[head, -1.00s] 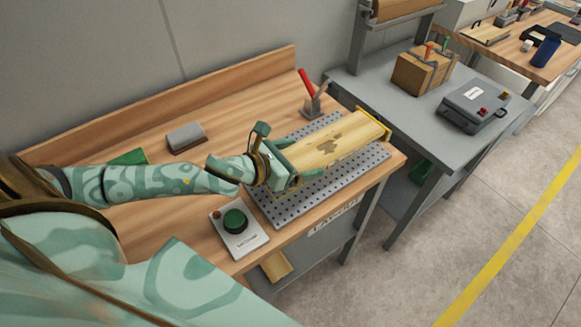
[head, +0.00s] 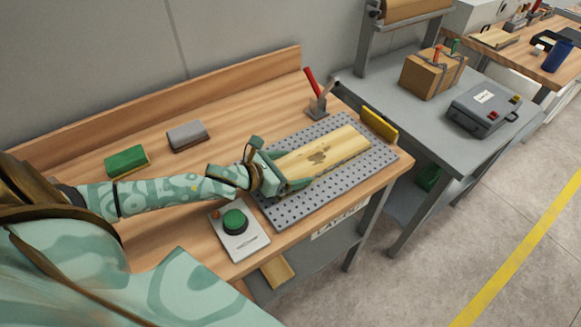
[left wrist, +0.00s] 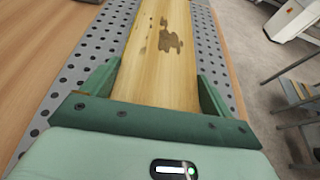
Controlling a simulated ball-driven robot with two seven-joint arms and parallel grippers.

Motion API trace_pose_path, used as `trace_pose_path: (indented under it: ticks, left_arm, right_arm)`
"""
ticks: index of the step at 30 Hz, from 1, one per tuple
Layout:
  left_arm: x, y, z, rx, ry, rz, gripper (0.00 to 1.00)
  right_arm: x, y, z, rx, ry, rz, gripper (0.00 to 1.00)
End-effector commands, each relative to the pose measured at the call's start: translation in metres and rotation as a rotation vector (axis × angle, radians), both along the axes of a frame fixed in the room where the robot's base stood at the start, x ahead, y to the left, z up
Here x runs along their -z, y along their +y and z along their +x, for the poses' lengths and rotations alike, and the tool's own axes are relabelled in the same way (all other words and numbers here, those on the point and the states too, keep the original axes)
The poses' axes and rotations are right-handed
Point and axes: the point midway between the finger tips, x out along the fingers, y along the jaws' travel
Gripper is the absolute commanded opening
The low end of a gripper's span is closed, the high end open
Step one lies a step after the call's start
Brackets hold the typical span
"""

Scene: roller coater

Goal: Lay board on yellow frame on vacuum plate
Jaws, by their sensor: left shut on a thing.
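The board (head: 335,150), light wood with dark stains, lies flat along the grey perforated vacuum plate (head: 281,209), low over it or on it; I cannot tell if they touch. A yellow piece (head: 379,125) stands at the plate's far right end, apart from the board's end. No other part of a yellow frame shows; the board may hide some. My left gripper (head: 283,171) is shut on the near end of the board. In the left wrist view the board (left wrist: 165,45) runs between both fingers, with plate holes (left wrist: 98,50) on each side. My right gripper is out of view.
A panel with a green button (head: 235,221) sits in front of the plate. A green block (head: 127,161), a grey block (head: 188,136) and a red-handled tool (head: 316,95) stand behind. A grey table (head: 420,120) with a box and case is at right.

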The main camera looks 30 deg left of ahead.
Motion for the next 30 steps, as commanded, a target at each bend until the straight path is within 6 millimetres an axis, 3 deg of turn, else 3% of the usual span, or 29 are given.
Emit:
trace_pose_path:
  ticks: [1, 2, 3, 11, 14, 24, 30]
  left_arm:
    - [0.002, 0.0, 0.0, 0.0, -0.001, 0.0, 0.57]
    - [0.002, 0.0, 0.0, 0.0, 0.001, 0.0, 0.94]
    - [0.002, 0.0, 0.0, 0.0, 0.001, 0.0, 1.0]
    - [-0.002, 0.0, 0.0, 0.0, 0.0, -0.001, 1.0]
    - [-0.005, 0.004, -0.009, -0.001, 0.003, -0.001, 1.0]
    - [-0.032, 0.028, -0.069, 0.0, 0.004, -0.002, 1.0]
    - [-0.043, 0.038, -0.093, -0.002, 0.002, -0.003, 1.0]
  right_arm:
    - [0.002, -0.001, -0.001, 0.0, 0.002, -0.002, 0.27]
    - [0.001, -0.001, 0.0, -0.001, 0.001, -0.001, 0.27]
    - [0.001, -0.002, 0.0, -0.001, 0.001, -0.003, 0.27]
    - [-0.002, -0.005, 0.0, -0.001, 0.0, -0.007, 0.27]
    - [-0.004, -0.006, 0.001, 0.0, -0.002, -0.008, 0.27]
    - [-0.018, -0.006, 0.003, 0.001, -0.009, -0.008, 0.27]
    - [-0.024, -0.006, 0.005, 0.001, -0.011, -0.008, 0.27]
